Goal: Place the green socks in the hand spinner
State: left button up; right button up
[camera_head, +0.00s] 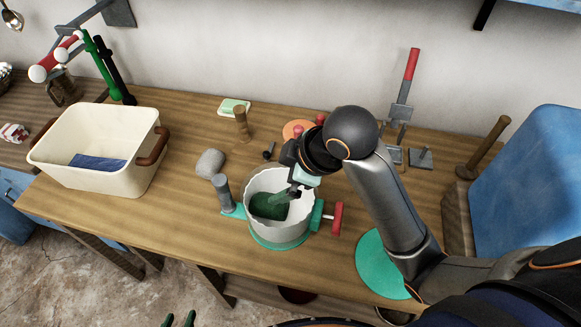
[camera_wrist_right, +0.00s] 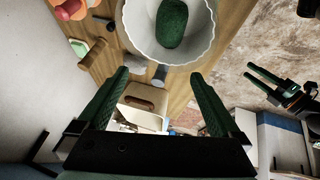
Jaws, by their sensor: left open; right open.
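The green socks show as one dark green bundle (camera_head: 266,207) lying inside the white, wavy-rimmed basket of the hand spinner (camera_head: 257,232). In the right wrist view the green bundle (camera_wrist_right: 171,24) rests in the white basket (camera_wrist_right: 137,24) at the top. My right gripper (camera_head: 293,190) is over the basket, partly hidden by its own arm in the head view. Its green fingers are spread and empty in the right wrist view (camera_wrist_right: 160,78). My left gripper (camera_head: 179,319) is open and empty at the bottom edge of the head view, away from the spinner; it also shows in the right wrist view (camera_wrist_right: 263,79).
A cream tub (camera_head: 118,178) with blue cloth (camera_head: 98,162) stands at left. A grey stone (camera_head: 210,163), soap dish (camera_head: 234,107) and wooden pestle (camera_head: 242,124) lie behind the spinner. A teal disc (camera_head: 376,268) lies right. Bare wood lies between tub and spinner.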

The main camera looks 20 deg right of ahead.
jog(key=v, duration=0.4)
dwell(1.4)
